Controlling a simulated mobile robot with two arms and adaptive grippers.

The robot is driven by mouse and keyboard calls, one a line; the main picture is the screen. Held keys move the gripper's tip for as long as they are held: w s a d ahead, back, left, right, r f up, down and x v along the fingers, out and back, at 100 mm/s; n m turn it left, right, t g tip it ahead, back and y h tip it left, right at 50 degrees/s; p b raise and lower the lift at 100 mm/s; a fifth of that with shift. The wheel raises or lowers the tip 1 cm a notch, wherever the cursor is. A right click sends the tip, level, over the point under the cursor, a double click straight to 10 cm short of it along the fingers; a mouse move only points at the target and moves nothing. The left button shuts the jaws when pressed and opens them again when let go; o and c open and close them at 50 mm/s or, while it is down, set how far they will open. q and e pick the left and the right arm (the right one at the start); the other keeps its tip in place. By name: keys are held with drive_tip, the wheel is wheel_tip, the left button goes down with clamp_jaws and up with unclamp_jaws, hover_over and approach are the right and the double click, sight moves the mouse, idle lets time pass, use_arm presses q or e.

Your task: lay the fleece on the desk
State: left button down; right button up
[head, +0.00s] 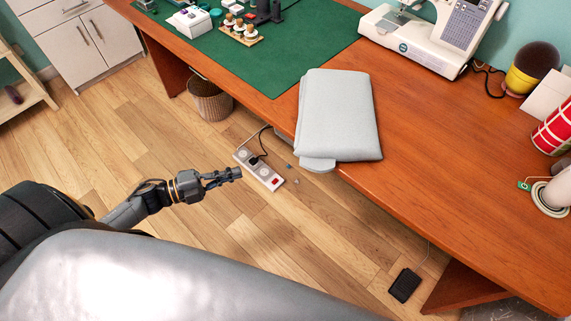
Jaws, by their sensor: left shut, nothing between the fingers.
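The fleece (338,115) is a folded light grey cloth. It lies on the wooden desk (440,140) at the front edge, with its upper left part against the green mat. A small grey flap of it sticks out past the desk's front edge. My left gripper (236,174) is shut and empty, to the left of the fleece and apart from it, in front of the desk with the floor behind it in the picture. My right gripper is not in view.
A green cutting mat (285,55) with spools and small items covers the desk's left part. A sewing machine (425,38) stands behind the fleece. A power strip (258,170) and wicker basket (209,100) are on the floor.

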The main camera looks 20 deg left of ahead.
use_arm(q)
drive_tip(key=s+d+r+m+g+h, duration=0.3)
drive_tip(key=r+m+g+h, duration=0.15)
drive_tip(key=r+m, duration=0.25)
drive_tip(key=w+a+p+x, duration=0.1)
drive_tip(key=w+p+x, duration=0.1)
drive_tip(key=x, duration=1.1)
drive_tip(key=shift+f, duration=0.35)
drive_tip(key=shift+w, duration=0.1)
